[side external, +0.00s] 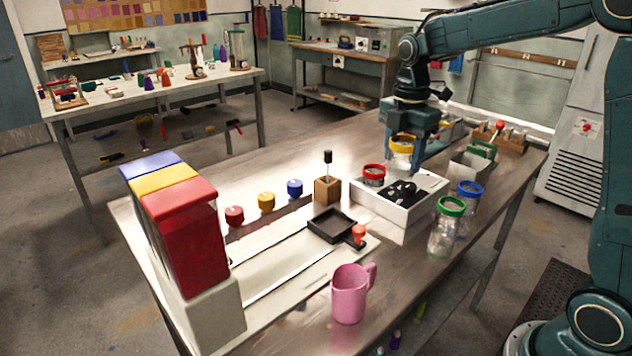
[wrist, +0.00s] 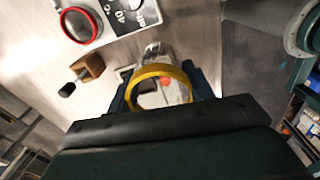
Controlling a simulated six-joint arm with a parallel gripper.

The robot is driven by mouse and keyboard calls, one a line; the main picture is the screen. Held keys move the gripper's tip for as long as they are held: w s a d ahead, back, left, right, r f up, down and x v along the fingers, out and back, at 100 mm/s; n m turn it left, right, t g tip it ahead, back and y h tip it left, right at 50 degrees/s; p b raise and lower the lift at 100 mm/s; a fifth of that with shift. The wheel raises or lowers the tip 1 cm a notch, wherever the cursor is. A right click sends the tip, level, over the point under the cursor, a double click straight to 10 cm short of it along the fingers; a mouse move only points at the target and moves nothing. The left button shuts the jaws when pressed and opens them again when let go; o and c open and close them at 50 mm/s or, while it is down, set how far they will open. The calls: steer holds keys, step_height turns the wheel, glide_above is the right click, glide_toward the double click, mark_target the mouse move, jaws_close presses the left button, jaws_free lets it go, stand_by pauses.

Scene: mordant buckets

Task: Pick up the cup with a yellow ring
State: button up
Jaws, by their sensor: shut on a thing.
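The clear cup with a yellow ring (side external: 401,141) is between the fingers of my gripper (side external: 404,150), behind the white tray in the side view. In the wrist view its yellow ring (wrist: 165,70) faces the camera, with a dark finger on each side, so my gripper (wrist: 161,92) is shut on it. Its lower part is partly hidden in the side view, and I cannot tell whether its base is clear of the table.
A green-ringed cup (side external: 446,238) and a blue-ringed cup (side external: 470,192) stand to the right. A pink mug (side external: 350,296) and wooden block (side external: 327,190) are nearer.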

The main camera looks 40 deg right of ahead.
steer(key=shift+r, duration=2.1)
